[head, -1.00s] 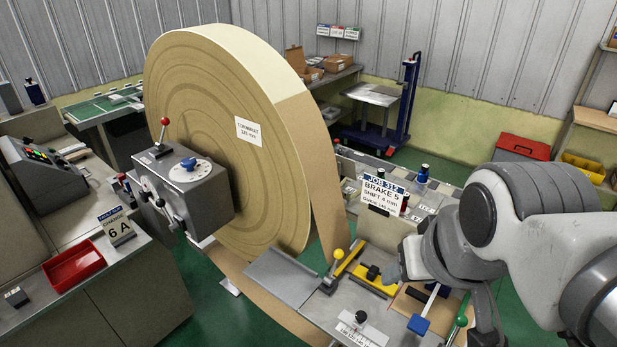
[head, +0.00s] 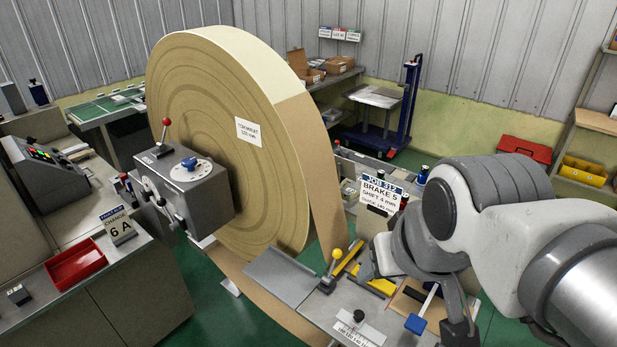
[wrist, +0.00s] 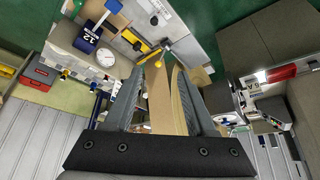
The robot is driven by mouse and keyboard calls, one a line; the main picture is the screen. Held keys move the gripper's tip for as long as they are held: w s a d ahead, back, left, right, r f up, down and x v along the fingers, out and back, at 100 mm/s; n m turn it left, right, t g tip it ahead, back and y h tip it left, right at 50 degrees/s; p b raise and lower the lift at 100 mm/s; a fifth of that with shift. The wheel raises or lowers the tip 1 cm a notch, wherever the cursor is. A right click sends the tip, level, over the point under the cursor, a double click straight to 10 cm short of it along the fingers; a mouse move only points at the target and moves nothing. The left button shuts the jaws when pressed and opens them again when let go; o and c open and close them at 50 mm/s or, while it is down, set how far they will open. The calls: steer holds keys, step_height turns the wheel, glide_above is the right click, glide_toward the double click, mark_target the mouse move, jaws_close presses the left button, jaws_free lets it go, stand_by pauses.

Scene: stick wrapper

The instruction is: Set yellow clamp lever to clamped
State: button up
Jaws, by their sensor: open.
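The yellow clamp lever (head: 336,256) has a yellow ball knob on a short arm and a dark base at the table's edge, near the paper web. It stands up from its base, tilted slightly right. In the wrist view its yellow knob (wrist: 158,64) appears between my fingertips, beyond them; the distance is hard to judge. My gripper (head: 368,264) is just right of the lever in the head view, apart from it. In the wrist view my gripper (wrist: 156,72) is open, with nothing held.
The large paper roll (head: 220,140) stands behind and left of the lever, its brown web running down beside it. A blue-handled lever (head: 416,323) and a black-knobbed scale block (head: 358,318) are on the table in front. A job sign (head: 382,192) stands behind.

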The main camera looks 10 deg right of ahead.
steer(key=shift+w+r, duration=0.1)
steer(key=shift+w, duration=0.15)
steer(key=c, duration=0.5)
steer(key=w+m, duration=0.1)
steer(key=w, duration=0.1)
steer(key=w+m+g, duration=0.1)
steer(key=w, duration=0.1)
steer(key=w+d, duration=0.1)
steer(key=w, duration=0.1)
steer(key=shift+w+r+m+h+b, duration=0.15)
steer(key=shift+w+m+h+b, duration=0.15)
steer(key=shift+w+m+b, duration=0.1)
jaws_close()
steer(key=w+d+f+m+g+b, duration=0.1)
steer(key=w+f+m+g, duration=0.1)
steer(key=w+f+m, duration=0.2)
steer(key=w+d+f+m+g+h, duration=0.1)
steer(key=w+f+m, duration=0.3)
steer(key=w+f, duration=0.6)
steer(key=shift+w+d+g+b, duration=0.3)
steer(key=shift+w+g, duration=0.2)
steer(key=shift+w, duration=2.9)
